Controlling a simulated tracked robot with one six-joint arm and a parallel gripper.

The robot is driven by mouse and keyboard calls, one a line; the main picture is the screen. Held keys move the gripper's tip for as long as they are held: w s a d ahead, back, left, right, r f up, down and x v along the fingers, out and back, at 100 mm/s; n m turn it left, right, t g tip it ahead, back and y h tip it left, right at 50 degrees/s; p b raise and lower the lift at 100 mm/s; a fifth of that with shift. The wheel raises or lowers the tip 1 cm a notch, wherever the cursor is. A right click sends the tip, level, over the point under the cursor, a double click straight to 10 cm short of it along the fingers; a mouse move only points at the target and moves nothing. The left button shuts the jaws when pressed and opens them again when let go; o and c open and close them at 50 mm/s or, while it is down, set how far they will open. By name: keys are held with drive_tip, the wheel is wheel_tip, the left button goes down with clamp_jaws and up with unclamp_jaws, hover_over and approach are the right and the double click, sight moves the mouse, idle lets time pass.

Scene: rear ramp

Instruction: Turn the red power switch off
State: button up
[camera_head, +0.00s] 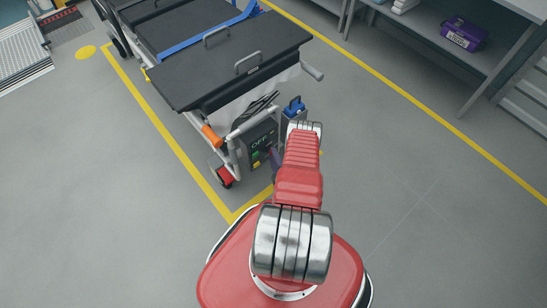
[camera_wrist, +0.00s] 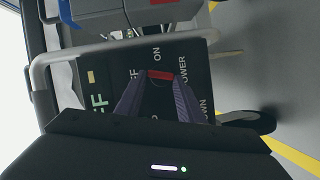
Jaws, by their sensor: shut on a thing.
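The dark control panel (camera_head: 258,140) is on the end of the wheeled stretcher and carries a green "OFF" readout in the head view. The wrist view shows the panel (camera_wrist: 205,75) turned sideways, with white "ON" and "POWER" lettering and the green readout at left. The red power switch (camera_wrist: 160,75) lies between the fingertips of my gripper (camera_wrist: 160,80), which is shut on it. The fingers hide part of the switch and the lettering around it. In the head view my arm covers most of the gripper.
The stretcher (camera_head: 225,60) has a black top, blue strap and tubular frame close around the panel. A blue-topped box (camera_head: 294,108) stands beside the panel. Shelves (camera_head: 450,45) with a purple box (camera_head: 463,35) are at upper right. The grey floor at right is clear.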

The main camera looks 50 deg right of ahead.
drive_tip(key=shift+a+f+n+t+h, duration=0.15)
drive_tip(key=shift+f+n+h, duration=0.1)
drive_tip(key=shift+n, duration=0.5)
drive_tip(key=shift+a+f+n+t+h, duration=0.15)
drive_tip(key=shift+f+n, duration=0.05)
drive_tip(key=shift+n, duration=0.55)
drive_tip(key=o, duration=1.1)
drive_tip(key=shift+d, duration=0.1)
drive_tip(key=shift+c, duration=0.2)
drive_tip(key=shift+r, duration=0.1)
drive_tip(key=shift+d+r, duration=0.1)
